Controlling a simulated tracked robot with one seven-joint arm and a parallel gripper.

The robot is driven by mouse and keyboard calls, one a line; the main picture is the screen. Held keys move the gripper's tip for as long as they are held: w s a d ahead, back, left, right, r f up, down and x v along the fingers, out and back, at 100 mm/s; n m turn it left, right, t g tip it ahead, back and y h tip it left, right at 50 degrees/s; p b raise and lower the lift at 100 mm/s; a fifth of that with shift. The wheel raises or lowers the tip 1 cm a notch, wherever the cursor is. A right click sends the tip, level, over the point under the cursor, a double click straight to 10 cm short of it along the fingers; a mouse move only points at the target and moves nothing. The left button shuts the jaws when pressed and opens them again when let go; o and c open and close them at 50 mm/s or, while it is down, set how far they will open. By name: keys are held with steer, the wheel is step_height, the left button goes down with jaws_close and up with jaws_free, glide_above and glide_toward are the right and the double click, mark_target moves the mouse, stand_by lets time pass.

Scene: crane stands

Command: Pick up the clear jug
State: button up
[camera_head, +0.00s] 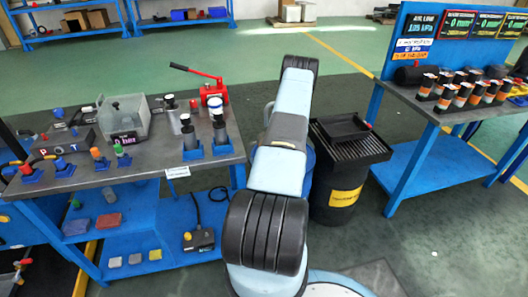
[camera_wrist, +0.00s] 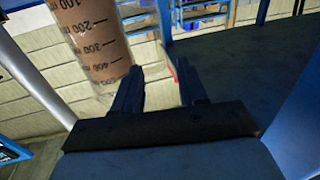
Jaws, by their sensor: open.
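The clear jug (camera_wrist: 95,40) shows at the upper left of the wrist view as a see-through cylinder with black measuring marks, its top cut off by the frame. In the head view I cannot make out the jug, and my arm hides the gripper.
In the head view, a left bench (camera_head: 75,178) holds a clear tank (camera_head: 125,118), a red hand pump (camera_head: 212,94) and several fittings. A black drum (camera_head: 340,190) stands right of my arm. A right bench (camera_head: 427,118) holds several dark cylinders. Green floor (camera_head: 290,60) lies open behind.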

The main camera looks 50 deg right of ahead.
mark_target(249, 151)
steer(key=shift+x, duration=4.45)
steer(key=shift+f, duration=0.2)
jaws_close()
